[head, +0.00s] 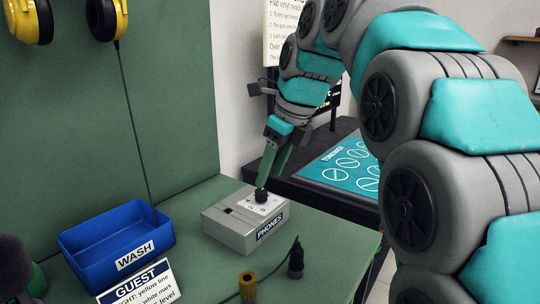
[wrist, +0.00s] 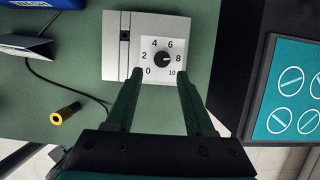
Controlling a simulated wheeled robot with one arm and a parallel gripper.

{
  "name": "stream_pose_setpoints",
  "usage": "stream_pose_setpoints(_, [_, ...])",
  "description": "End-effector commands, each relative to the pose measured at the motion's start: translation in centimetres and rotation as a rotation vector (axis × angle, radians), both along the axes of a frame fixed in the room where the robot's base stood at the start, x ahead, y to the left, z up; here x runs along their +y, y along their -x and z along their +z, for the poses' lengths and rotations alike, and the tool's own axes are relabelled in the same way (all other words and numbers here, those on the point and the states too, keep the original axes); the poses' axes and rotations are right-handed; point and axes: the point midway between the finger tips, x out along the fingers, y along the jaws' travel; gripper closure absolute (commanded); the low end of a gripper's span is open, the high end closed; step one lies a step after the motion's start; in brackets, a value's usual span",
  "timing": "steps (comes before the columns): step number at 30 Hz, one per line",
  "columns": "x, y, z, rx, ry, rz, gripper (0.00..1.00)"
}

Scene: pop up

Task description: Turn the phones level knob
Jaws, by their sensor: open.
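The grey box labelled PHONES (head: 225,233) sits on the green table. The black level knob (head: 261,196) stands on the plate; in the wrist view, the knob (wrist: 162,59) has a small light mark that seems to face right, near the 8. My gripper (head: 265,184) is open above the box, fingers pointing down. In the wrist view, the fingertips (wrist: 160,74) straddle the knob's column with gaps on both sides. I cannot tell whether they reach its height.
A blue WASH bin (head: 105,240) and a GUEST card (head: 143,285) stand left of the box. Yellow headphones (head: 105,18) hang on the green wall. A teal mat (head: 345,163) lies beyond.

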Motion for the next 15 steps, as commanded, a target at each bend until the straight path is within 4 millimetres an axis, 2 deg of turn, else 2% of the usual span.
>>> stream_pose_setpoints(7, [0.4,-0.3,-1.3,-0.001,-0.001,0.001,0.46])
stream_pose_setpoints(15, [1.4,-1.0,-5.4,0.002,0.001,0.001,0.46])
